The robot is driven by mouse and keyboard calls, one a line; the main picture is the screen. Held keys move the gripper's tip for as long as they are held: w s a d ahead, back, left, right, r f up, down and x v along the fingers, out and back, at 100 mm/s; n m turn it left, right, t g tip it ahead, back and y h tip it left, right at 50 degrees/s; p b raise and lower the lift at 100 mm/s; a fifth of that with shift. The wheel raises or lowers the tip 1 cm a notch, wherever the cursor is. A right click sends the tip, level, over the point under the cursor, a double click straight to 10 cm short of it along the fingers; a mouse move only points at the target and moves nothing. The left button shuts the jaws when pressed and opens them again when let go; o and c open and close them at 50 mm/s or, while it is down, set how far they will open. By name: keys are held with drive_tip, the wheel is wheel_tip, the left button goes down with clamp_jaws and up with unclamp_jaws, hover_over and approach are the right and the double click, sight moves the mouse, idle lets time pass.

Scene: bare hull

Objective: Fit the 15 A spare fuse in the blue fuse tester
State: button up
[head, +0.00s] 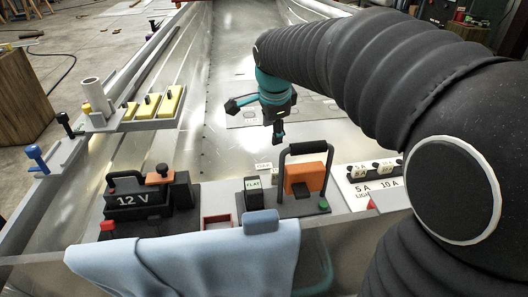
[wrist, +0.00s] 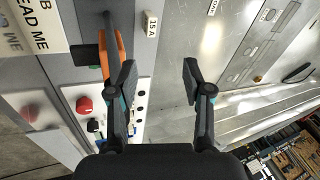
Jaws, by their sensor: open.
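My gripper (head: 256,118) is open and empty, hanging above the metal hull floor beyond the work ledge. Its two fingers are spread apart in the wrist view (wrist: 158,82). A small white tag reading 15 A (wrist: 151,24) lies ahead of the fingers in the wrist view. I cannot make out the 15 A fuse itself. No thing is clearly recognisable as the blue fuse tester.
An orange block (head: 305,179) under a black handle stands on the ledge. Left of it are a FLAT-marked black block (head: 253,191) and a 12 V battery (head: 133,207). A white 5 A/10 A panel (head: 368,172) is right. A blue cloth (head: 190,265) drapes over the front edge.

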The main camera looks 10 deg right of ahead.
sight(277, 170)
drive_tip(key=w+d+f+g, duration=0.1)
drive_tip(key=w+f, duration=0.1)
drive_tip(key=f, duration=0.3)
drive_tip(key=w+f+m+g, duration=0.1)
drive_tip(key=f, duration=0.4)
drive_tip(key=w+d+f+m+g+h, duration=0.1)
drive_tip(key=w+f+g, duration=0.1)
drive_tip(key=f, duration=0.3)
drive_tip(key=shift+w+d, duration=0.3)
drive_tip(key=shift+d, duration=0.05)
drive_tip(key=shift+s+d+f, duration=0.1)
drive_tip(key=shift+d+f, duration=0.05)
drive_tip(key=shift+f, duration=1.15)
drive_tip(key=shift+s+d+f, duration=0.1)
drive_tip(key=shift+f, duration=1.2)
clamp_jaws()
